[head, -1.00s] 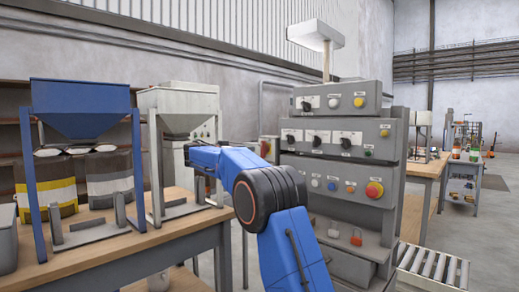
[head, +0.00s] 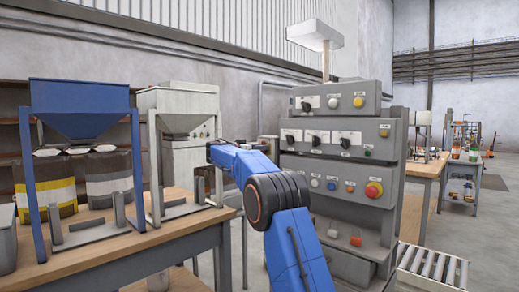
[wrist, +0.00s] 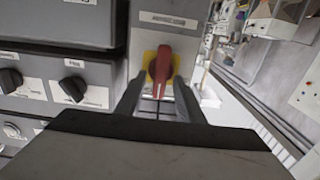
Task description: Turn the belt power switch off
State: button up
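In the wrist view, a red rotary switch handle (wrist: 160,66) stands upright on a yellow plate, on the front of a grey box (wrist: 198,44). The label above it is too blurred to read, so I cannot tell if it names the belt power. My gripper (wrist: 158,90) is open, with one finger on each side of the handle's lower part. I see gaps beside the handle but cannot tell how deep it sits between the fingers. In the head view, my blue arm reaches left of the control panel, and the red handle is not visible there.
The stepped control panel (head: 334,166) carries black knobs, coloured buttons and a red emergency-type button (head: 373,190). Black knobs (wrist: 73,88) are close left in the wrist view. A wooden workbench (head: 120,257) with a blue hopper (head: 80,105) is at left. A roller conveyor (head: 432,265) is at right.

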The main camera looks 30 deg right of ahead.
jog(key=c, duration=0.7)
jog(key=shift+n, duration=0.3)
jog(key=n, duration=0.5)
jog(key=f+n, duration=0.1)
jog(key=n, duration=0.5)
jog(key=w+n, duration=0.1)
jog(key=n, duration=0.5)
jog(key=shift+w+a+f, duration=0.1)
jog(key=shift+a+f, duration=0.05)
jog(key=shift+a, duration=0.1)
jog(key=shift+n, duration=0.3)
jog(key=o, duration=0.7)
